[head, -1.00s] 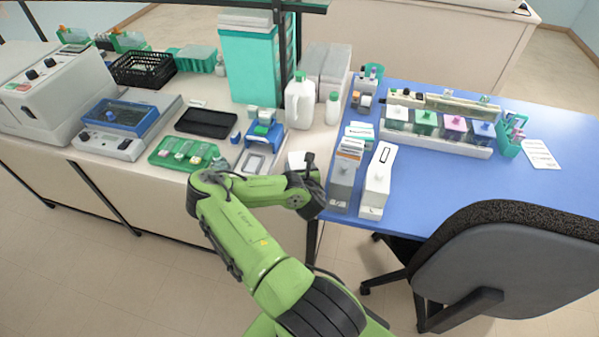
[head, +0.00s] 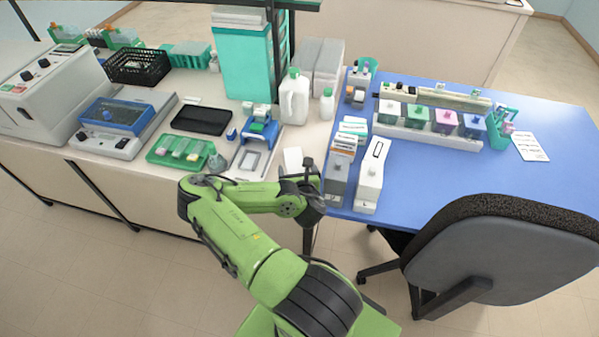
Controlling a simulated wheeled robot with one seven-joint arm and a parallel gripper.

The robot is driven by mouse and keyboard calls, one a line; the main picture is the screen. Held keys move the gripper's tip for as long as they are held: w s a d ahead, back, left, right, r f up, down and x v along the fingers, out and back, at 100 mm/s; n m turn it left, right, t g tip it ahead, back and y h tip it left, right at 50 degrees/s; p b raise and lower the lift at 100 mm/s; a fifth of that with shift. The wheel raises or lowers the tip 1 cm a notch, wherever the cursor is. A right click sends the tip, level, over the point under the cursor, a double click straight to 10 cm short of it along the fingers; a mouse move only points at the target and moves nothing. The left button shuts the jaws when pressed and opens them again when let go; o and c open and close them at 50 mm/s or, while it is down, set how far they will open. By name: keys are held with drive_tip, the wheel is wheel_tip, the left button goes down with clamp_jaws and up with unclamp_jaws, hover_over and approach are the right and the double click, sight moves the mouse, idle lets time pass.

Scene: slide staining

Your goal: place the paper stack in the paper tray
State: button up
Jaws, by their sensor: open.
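A small white block that looks like the paper stack (head: 292,158) lies near the front right edge of the pale bench. My gripper (head: 295,170) is open at the near side of this white block. Its dark fingers show just in front of the block, and I cannot tell whether they touch it. A shallow light-framed tray (head: 242,163), possibly the paper tray, lies just left of the block. A dark flat tray (head: 203,119) lies farther back on the left. Neither tray is clearly marked as the paper tray.
A green slide tray (head: 180,150) and white jug (head: 294,98) are nearby. A chair (head: 490,245) stands at right.

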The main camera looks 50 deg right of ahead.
drive_tip(key=p+v, duration=0.1)
drive_tip(key=v, duration=0.5)
drive_tip(key=shift+r, duration=0.15)
drive_tip(key=shift+s+a, duration=0.2)
drive_tip(key=shift+s, duration=0.05)
